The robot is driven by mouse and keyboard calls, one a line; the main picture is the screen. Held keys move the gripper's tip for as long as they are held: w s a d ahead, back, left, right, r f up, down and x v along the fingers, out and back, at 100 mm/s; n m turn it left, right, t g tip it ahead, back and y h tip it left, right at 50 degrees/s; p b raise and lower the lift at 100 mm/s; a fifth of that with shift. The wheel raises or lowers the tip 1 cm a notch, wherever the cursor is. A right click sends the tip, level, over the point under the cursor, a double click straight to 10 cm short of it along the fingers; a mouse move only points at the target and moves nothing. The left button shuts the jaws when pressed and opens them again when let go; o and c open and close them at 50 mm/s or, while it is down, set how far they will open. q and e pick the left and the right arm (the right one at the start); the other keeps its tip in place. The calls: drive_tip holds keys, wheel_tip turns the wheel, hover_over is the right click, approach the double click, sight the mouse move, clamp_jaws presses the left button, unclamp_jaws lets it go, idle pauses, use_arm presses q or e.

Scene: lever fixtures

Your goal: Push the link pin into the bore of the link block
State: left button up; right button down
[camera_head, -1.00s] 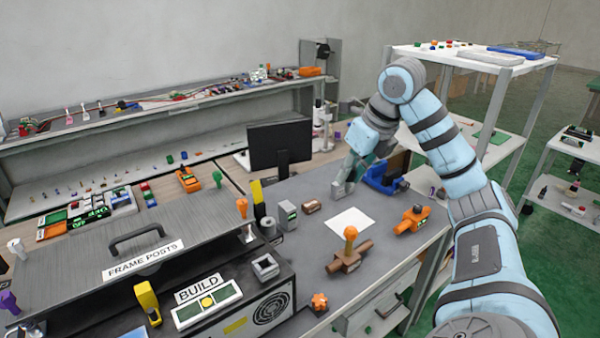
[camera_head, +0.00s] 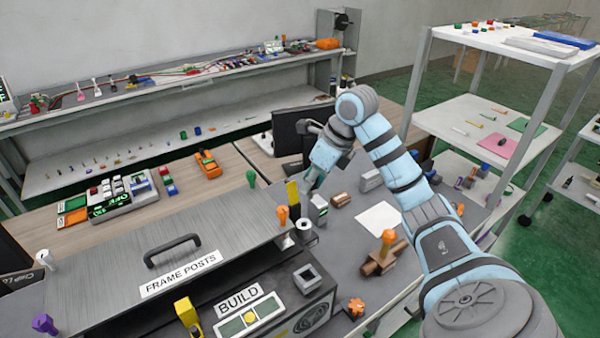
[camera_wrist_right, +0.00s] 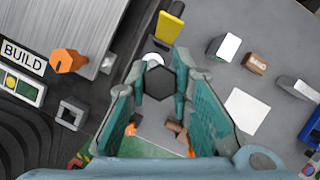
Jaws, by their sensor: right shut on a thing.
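My right gripper (camera_head: 313,183) hangs above the left side of the grey bench. In the wrist view the right gripper (camera_wrist_right: 165,70) is shut on a dark hexagonal piece seen end-on, apparently the link pin (camera_wrist_right: 158,86). The pin's lower end is hidden. A pale grey cylinder (camera_head: 303,228) stands below, near the gripper. A grey square block with an opening (camera_head: 307,278) sits on the dark BUILD fixture; it also shows in the wrist view (camera_wrist_right: 70,115). I cannot tell for certain which is the link block. The pin is apart from the square block. My left gripper is out of view.
An orange knob (camera_head: 283,213) and a yellow upright (camera_head: 293,192) stand close by. A grey block (camera_head: 318,207), a brown block (camera_head: 340,199) and a longer grey block (camera_head: 370,180) lie to the right. A monitor (camera_head: 293,135) stands behind.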

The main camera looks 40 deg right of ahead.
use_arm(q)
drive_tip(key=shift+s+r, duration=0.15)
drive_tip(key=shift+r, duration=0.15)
use_arm(e)
drive_tip(key=shift+w+a+f+n, duration=0.2)
drive_tip(key=shift+a+f+n, duration=0.25)
drive_tip(key=shift+a, duration=0.35)
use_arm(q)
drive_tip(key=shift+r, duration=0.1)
use_arm(e)
drive_tip(key=shift+w+f, duration=0.1)
drive_tip(key=shift+f, duration=0.05)
use_arm(q)
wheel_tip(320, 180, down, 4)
drive_tip(key=b, duration=0.4)
use_arm(e)
wheel_tip(320, 180, down, 6)
drive_tip(key=shift+r, duration=0.15)
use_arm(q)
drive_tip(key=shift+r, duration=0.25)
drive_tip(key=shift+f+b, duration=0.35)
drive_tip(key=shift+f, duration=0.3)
use_arm(e)
drive_tip(key=shift+f, duration=0.8)
drive_tip(key=c, duration=1.3)
unclamp_jaws()
drive_tip(key=shift+c, duration=0.2)
